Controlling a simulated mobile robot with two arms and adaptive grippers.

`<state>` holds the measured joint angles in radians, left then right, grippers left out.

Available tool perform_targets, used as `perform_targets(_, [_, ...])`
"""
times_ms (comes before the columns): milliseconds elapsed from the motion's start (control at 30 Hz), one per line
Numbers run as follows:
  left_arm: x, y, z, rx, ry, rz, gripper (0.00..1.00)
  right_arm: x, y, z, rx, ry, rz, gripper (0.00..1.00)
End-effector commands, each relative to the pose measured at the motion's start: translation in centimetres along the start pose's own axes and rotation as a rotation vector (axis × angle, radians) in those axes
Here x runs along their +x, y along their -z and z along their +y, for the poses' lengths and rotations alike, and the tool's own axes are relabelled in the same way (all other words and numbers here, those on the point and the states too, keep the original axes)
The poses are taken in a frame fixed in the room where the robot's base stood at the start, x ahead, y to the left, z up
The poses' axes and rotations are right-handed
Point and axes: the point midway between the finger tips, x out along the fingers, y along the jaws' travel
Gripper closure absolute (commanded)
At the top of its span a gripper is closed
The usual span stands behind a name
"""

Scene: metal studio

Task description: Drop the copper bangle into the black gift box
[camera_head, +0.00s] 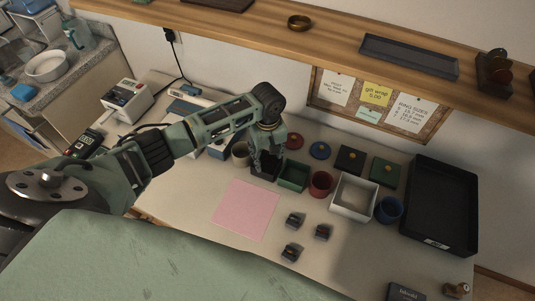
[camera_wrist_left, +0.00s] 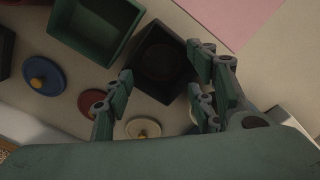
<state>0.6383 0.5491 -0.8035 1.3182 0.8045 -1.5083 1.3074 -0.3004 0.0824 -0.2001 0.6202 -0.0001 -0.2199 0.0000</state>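The black gift box (camera_head: 263,172) stands lidless on the table, left of the green box, partly covered by my left gripper (camera_head: 266,153). In the left wrist view the black box (camera_wrist_left: 178,83) is open towards the camera. A dim, dark reddish-brown round shape (camera_wrist_left: 159,62) shows inside it; this may be the copper bangle, but the shadow makes it hard to tell. My left gripper (camera_wrist_left: 163,68) is above the box with its fingers spread apart and nothing visible between them. My right gripper is in neither view.
Close by are the green box (camera_head: 293,177), red cup (camera_head: 320,184), white box (camera_head: 352,197), blue cup (camera_head: 389,210) and cream cup (camera_head: 241,153). Several lids lie behind. A brassy ring-like item (camera_head: 299,22) sits on the shelf. The pink sheet (camera_head: 245,210) in front is bare.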

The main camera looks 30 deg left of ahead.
Motion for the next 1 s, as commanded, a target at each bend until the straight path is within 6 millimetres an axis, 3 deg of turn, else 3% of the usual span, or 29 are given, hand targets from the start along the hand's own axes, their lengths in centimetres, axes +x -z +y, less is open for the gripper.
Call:
perform_targets(467, [-0.6,0.1,0.0,0.0,-0.001,0.001,0.39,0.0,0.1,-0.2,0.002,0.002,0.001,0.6])
perform_targets(1000, [-10.6,0.1,0.1,0.0,-0.003,0.002,0.39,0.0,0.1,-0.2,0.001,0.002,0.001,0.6])
